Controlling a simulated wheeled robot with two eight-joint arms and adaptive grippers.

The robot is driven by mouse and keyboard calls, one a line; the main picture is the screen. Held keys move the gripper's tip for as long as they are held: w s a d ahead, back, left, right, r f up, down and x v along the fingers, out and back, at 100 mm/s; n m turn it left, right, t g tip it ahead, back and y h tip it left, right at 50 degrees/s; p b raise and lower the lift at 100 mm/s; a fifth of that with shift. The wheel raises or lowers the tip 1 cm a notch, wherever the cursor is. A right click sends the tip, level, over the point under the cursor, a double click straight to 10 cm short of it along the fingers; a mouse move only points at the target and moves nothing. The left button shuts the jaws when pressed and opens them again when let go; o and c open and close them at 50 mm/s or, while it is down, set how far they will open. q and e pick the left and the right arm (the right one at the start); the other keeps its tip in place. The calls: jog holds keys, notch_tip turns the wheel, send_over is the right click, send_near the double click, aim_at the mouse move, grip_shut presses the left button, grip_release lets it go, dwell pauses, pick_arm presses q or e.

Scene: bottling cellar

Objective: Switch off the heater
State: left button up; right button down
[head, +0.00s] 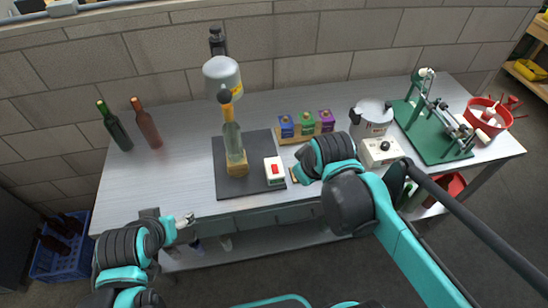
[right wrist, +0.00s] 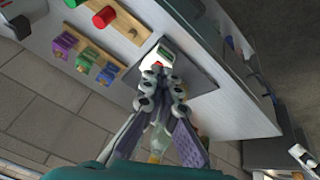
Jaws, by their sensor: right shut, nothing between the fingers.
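A white box with a red switch (head: 275,170) stands on a dark mat (head: 228,187) beside a clear bottle. In the right wrist view the box (right wrist: 165,50) shows just beyond my fingertips, its red part partly hidden by them. Contact cannot be told. My right gripper (right wrist: 160,84) is shut and empty. In the head view its arm hides much of it, to the right of that box. Another white box with a dark knob (head: 381,150) stands in front of a lidded pot (head: 371,117). Which one is the heater is unclear. My left gripper (head: 187,220) is by the table's front left edge, its opening unclear.
A clear bottle (head: 234,145) stands under a filler (head: 222,78). Coloured blocks (head: 306,124) sit on a wooden rack. Dark bottles (head: 114,126) stand at the left. A green-based machine (head: 435,120) and red bowl (head: 488,118) are at the right. The table's left front is clear.

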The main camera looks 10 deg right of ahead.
jog(key=w+a+r+n+g+p, duration=0.2)
jog(key=w+r+n+p, duration=0.1)
jog(key=w+n, duration=0.3)
jog(key=n+g+p, duration=0.2)
jog(key=n+p, duration=0.1)
jog(key=n, duration=0.3)
send_over(274, 166)
jog(key=s, duration=0.2)
notch_tip(274, 166, down, 2)
jog(key=shift+f, duration=0.15)
jog(key=f+b, duration=0.1)
jog(key=f, duration=0.3)
jog(key=w+f+b, duration=0.1)
jog(key=f, duration=0.4)
jog(key=f+b, duration=0.1)
jog(key=f, duration=0.4)
jog(key=shift+w, duration=0.3)
jog(key=shift+r, duration=0.1)
